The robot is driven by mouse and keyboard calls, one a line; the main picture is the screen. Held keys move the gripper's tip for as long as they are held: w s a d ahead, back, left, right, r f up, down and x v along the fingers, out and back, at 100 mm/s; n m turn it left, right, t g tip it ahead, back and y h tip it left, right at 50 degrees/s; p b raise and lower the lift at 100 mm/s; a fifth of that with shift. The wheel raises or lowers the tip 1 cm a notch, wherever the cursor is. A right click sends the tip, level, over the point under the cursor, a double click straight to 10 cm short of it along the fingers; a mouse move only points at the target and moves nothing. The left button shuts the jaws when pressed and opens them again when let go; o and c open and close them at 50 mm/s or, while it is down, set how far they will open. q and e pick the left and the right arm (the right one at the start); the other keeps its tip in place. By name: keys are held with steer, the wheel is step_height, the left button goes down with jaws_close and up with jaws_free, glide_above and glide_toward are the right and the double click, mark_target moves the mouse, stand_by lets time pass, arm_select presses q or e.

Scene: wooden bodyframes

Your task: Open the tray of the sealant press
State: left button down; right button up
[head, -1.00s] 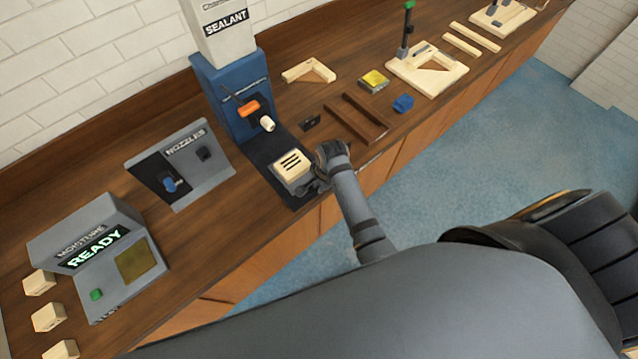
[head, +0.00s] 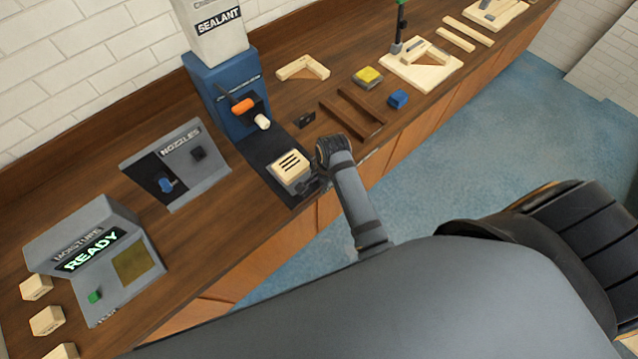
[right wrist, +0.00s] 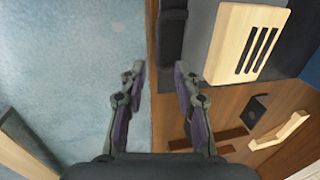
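The sealant press (head: 222,98) is blue, with a white SEALANT box on top, an orange lever and a pale nozzle. Its tray (head: 293,184) is low at the front of the dark base and carries a pale slotted wooden block (head: 290,163), also in the right wrist view (right wrist: 247,42). A dark bar (right wrist: 172,25), apparently the tray's handle, lies ahead of the fingers. My right gripper (head: 317,182) is at the tray's front, by the bench edge. In the right wrist view my right gripper (right wrist: 160,80) is open, with nothing between its fingertips. My left gripper is not in view.
The nozzles holder (head: 205,178) and the moisture unit (head: 130,220) reading READY stand left of the press. Dark strips (head: 350,118), a small black item (head: 307,119) and a wooden corner piece (head: 303,68) lie to the right. The floor before the bench is clear.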

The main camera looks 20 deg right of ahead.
steer(key=shift+s+d+r, duration=0.1)
steer(key=shift+s+r, duration=0.15)
steer(key=shift+r, duration=0.95)
steer(key=shift+s+d+r, duration=0.1)
steer(key=shift+s+r, duration=0.1)
steer(key=shift+r, duration=0.95)
